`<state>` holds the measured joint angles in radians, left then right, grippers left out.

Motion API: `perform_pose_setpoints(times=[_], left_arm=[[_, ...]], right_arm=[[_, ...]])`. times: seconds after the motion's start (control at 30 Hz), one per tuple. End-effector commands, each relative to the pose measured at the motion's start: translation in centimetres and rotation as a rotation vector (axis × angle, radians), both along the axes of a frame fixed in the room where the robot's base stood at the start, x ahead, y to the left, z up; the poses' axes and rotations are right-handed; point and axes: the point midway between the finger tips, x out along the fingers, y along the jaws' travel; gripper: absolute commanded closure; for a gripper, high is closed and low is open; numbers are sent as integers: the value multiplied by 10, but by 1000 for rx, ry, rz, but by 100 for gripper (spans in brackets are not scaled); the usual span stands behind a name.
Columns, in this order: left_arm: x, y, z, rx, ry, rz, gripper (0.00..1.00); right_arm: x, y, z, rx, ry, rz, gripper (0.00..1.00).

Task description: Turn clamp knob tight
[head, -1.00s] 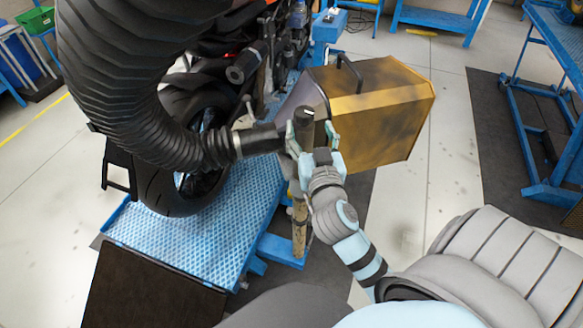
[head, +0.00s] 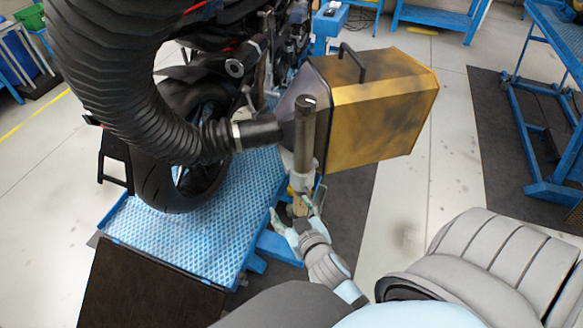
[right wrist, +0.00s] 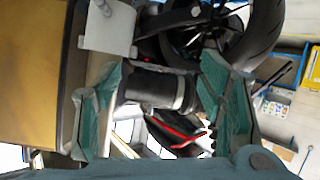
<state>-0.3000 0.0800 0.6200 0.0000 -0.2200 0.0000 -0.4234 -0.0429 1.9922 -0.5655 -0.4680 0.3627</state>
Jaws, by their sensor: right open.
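An upright post (head: 306,130) with a dark top stands in front of the yellow box. A pale collar (head: 300,181) sits low on it, with small yellow-brown parts just below; which of these is the clamp knob I cannot tell. My right gripper (head: 294,206) is open around or just in front of those parts, its fingers spread to either side; contact is unclear. My left gripper is not in view.
The yellow box (head: 380,110) with a black handle stands behind the post. A thick black ribbed hose (head: 140,100) arches in from the left and joins it. A motorcycle wheel (head: 155,175) rests on a blue platform (head: 195,240).

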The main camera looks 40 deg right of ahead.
Motion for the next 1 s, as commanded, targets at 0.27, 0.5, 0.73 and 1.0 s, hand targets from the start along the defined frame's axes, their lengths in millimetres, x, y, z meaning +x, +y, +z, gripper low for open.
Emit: perform_pose_setpoints(times=[0.27,0.5,0.73,1.0], left_arm=[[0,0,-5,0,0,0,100],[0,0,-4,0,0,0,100],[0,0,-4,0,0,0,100],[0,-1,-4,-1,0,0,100]], right_arm=[[-10,8,-50,8,93,42,37],[-11,9,-54,9,103,47,37],[-24,15,-92,15,185,81,37],[-213,5,-312,142,791,103,45]])
